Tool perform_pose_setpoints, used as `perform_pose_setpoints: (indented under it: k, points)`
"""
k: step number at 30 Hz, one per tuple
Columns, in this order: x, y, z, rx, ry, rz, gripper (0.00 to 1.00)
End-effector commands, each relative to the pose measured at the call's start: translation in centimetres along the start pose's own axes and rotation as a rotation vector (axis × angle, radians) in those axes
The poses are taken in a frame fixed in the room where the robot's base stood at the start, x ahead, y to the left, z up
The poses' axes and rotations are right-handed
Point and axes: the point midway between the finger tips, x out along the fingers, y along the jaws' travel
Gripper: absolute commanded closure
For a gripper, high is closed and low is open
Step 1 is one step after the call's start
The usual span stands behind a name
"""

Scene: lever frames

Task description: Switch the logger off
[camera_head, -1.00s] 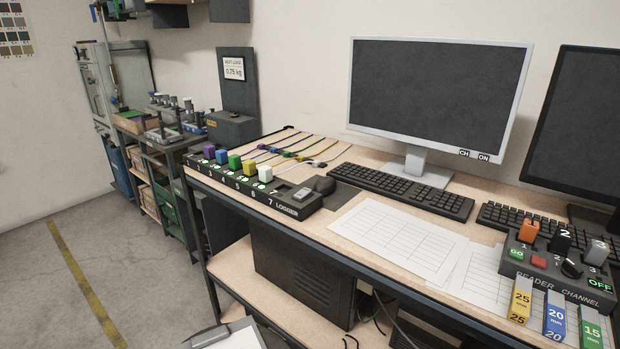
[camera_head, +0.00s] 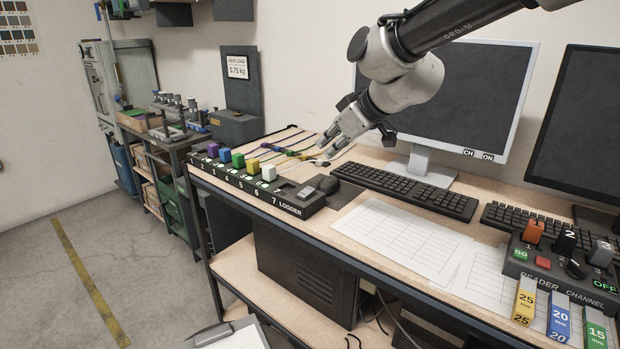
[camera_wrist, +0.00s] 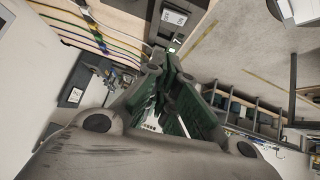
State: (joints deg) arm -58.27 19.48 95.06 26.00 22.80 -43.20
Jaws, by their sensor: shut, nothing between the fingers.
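The logger (camera_head: 286,209) is a long black strip along the table's left front edge, with numbers up to 7 and the word LOGGER. Purple, blue, green, yellow and white blocks stand along it. A small grey switch (camera_head: 306,193) sits near its right end; which way it is set is too small to tell. My gripper (camera_head: 326,147) is shut and empty, above the table behind the logger's right end, apart from it. In the wrist view, my gripper's fingers (camera_wrist: 160,65) point toward the logger's end, and the grey switch (camera_wrist: 174,17) shows near the top.
Coloured cables (camera_head: 285,145) lie behind the logger. A dark mouse (camera_head: 328,184), a keyboard (camera_head: 405,190) and paper sheets (camera_head: 400,236) are to its right. A monitor (camera_head: 480,100) stands behind the arm. A reader channel box (camera_head: 562,265) with levers is at the right.

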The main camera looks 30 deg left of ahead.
Motion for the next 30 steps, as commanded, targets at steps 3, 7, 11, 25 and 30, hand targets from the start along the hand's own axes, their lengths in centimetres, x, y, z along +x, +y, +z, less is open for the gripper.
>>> perform_pose_setpoints:
  k: [3,7,11,25,30]
  points:
    - [-0.1,0.0,0.0,-0.013,0.0,0.0,1.0]
    - [-0.1,0.0,0.0,-0.012,-0.001,0.0,1.0]
    - [0.0,0.0,0.1,-0.011,-0.002,-0.001,1.0]
    - [8.0,0.0,0.2,-0.009,-0.005,-0.002,1.0]
    - [10.8,0.0,1.0,-0.009,-0.006,-0.002,1.0]
